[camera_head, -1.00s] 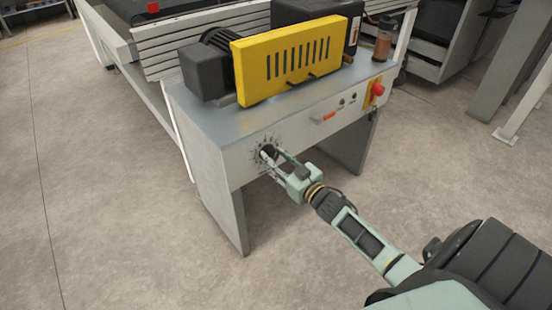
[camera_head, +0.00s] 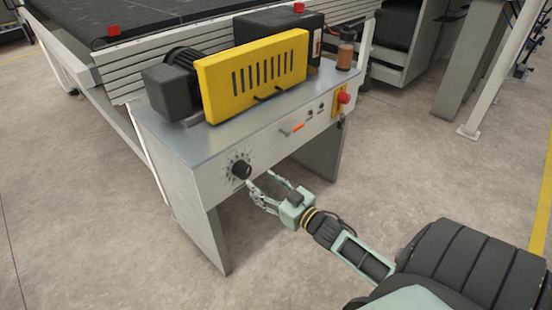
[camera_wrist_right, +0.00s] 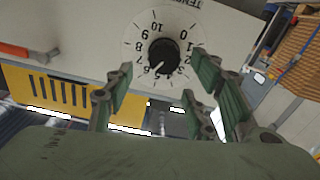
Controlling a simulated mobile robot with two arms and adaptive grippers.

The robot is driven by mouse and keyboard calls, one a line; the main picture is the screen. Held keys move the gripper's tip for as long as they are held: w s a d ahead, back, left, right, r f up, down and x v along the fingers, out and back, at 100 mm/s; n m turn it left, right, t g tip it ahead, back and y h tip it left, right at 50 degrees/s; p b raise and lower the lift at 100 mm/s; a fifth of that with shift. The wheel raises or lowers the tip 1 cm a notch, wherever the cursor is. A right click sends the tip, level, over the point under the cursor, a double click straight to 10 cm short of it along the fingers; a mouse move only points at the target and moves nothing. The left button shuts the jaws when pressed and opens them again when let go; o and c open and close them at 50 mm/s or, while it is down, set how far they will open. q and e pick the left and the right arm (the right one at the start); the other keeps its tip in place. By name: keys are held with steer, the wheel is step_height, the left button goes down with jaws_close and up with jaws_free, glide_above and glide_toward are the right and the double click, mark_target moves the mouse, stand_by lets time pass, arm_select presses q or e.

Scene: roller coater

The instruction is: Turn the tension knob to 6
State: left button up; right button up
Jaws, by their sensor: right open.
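The tension knob (camera_head: 241,169) is a black round knob on a numbered dial on the machine's light front panel. In the right wrist view the knob (camera_wrist_right: 163,54) shows clearly, with its white pointer line aimed down and left, near the 6; the exact reading is hard to tell. My right gripper (camera_head: 262,181) is open and empty, just to the right of and below the knob, apart from it. In the right wrist view its fingers (camera_wrist_right: 165,88) are spread on both sides below the knob. My left gripper is not in view.
The panel also carries an orange-red handle (camera_head: 292,128) and a red stop button (camera_head: 344,98) on a yellow plate. A yellow slotted guard (camera_head: 255,76) and a dark motor (camera_head: 172,86) sit on top. The floor in front is clear.

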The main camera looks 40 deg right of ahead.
steer(key=shift+s+d, duration=0.15)
steer(key=shift+s, duration=1.25)
steer(key=shift+s+d, duration=0.1)
steer(key=shift+s, duration=1.25)
